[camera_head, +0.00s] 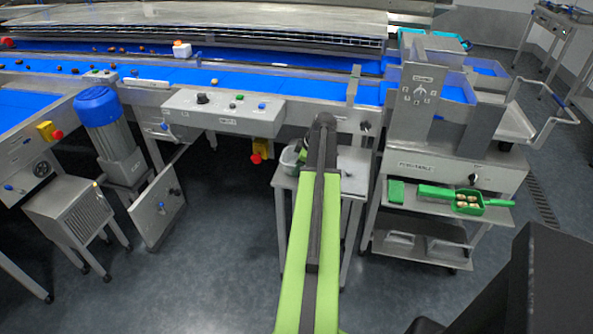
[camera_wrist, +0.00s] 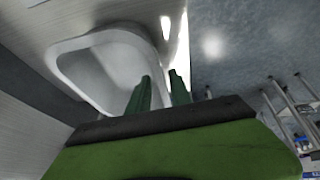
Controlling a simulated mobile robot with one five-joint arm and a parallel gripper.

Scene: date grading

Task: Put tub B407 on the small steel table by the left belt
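A pale grey-white tub (camera_head: 288,161) stands on a small steel table (camera_head: 352,168) in front of the belt, at the table's left edge. In the wrist view the tub (camera_wrist: 88,66) is open-topped and looks empty. No label can be read, so I cannot tell whether it is B407. My gripper (camera_head: 302,151) is at the tub's right side, partly hidden by my arm. In the wrist view my gripper's green fingers (camera_wrist: 160,75) stand apart, one over the tub's inside and one outside its near right wall. Contact with the wall cannot be told.
Blue belts (camera_head: 230,80) run behind, with a control box (camera_head: 222,106) on their front. A grey cabinet (camera_head: 70,213) and blue motor (camera_head: 100,108) stand left. A steel cart (camera_head: 425,215) with a green tray (camera_head: 485,208) stands right. Floor is clear in front, left of my arm.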

